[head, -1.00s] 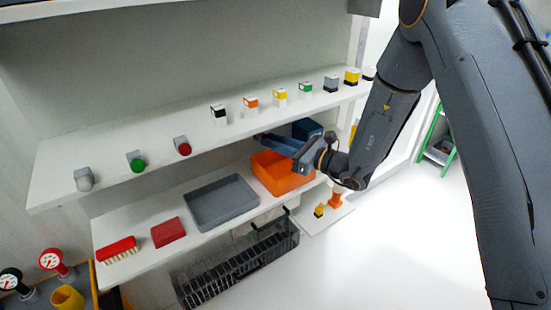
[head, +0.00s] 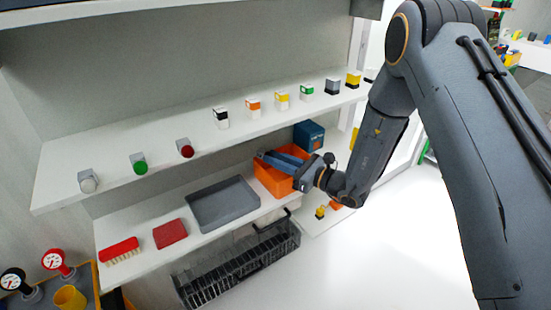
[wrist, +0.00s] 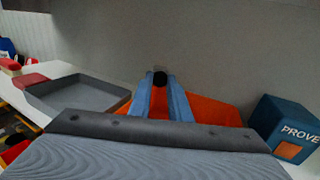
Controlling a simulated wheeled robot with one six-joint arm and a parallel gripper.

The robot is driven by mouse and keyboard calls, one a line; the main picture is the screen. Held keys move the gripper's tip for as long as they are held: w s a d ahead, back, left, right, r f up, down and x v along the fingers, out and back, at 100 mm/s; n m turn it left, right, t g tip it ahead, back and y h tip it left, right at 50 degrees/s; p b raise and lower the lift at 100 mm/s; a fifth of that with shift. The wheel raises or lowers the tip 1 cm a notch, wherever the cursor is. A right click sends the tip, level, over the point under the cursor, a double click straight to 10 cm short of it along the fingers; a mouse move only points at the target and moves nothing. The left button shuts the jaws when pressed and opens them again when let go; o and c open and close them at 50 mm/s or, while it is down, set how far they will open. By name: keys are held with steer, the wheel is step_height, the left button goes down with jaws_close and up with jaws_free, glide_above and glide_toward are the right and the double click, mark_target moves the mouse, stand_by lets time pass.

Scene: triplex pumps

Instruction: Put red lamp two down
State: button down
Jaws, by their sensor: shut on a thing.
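My gripper (head: 272,158) reaches in from the right, with its blue fingers low over the orange bin on the lower shelf. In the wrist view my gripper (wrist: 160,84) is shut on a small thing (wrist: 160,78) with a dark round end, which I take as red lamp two. No red shows on it, and the fingers hide most of it. The orange bin (head: 266,183) lies below and around the fingers, and its orange also shows in the wrist view (wrist: 213,110). I cannot tell whether the held thing touches the bin.
A blue box (head: 308,136) stands just behind the bin. A grey tray (head: 222,203) is left of it, then a red block (head: 170,234) and a red brush (head: 119,249). Another red lamp (head: 186,149) sits on the upper shelf, above and left of my gripper, among several small blocks.

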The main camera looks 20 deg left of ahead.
steer(key=shift+f, duration=0.4)
steer(key=c, duration=1.6)
jaws_free()
steer(key=shift+c, duration=0.2)
